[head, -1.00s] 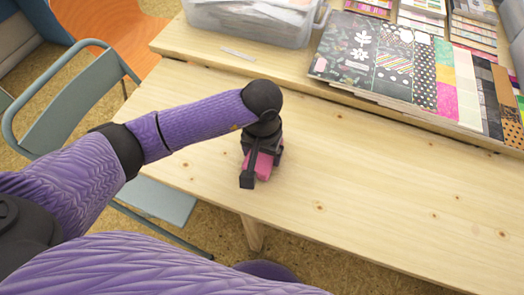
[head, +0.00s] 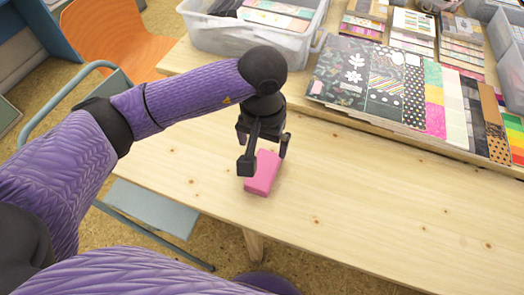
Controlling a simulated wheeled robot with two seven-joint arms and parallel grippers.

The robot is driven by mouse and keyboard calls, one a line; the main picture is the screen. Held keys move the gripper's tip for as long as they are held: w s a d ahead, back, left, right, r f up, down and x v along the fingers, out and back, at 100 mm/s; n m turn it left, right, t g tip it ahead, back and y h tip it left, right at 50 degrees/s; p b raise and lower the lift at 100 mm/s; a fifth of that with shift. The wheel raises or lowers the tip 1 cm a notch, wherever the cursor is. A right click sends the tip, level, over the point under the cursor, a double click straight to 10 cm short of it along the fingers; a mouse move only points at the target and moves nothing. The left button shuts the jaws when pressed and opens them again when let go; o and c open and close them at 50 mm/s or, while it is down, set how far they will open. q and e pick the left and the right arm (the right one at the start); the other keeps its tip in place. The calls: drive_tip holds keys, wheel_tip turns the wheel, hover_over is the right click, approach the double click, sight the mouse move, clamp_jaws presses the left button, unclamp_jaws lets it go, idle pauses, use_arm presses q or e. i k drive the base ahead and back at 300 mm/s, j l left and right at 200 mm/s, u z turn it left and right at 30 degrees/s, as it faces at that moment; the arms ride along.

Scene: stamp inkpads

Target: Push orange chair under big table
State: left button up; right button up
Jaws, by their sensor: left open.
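The orange chair (head: 118,42) stands at the upper left, beside the left end of the tables; only part of its seat and back shows. A pale wooden table (head: 380,205) fills the middle, with a second wooden surface (head: 312,93) behind it. I cannot tell which one is the big table. My left gripper (head: 265,161) is open just over a pink block (head: 263,175) on the front table. Its fingers are at the block's far end, and the block looks free of them. My right gripper is not in view.
A grey-blue chair (head: 152,208) stands at the left, partly behind my left arm. A clear plastic bin (head: 262,40) and patterned paper sheets (head: 355,75) lie on the back surface. The front table's right part is clear.

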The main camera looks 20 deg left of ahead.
sight(115, 31)
drive_tip(key=u, duration=1.5)
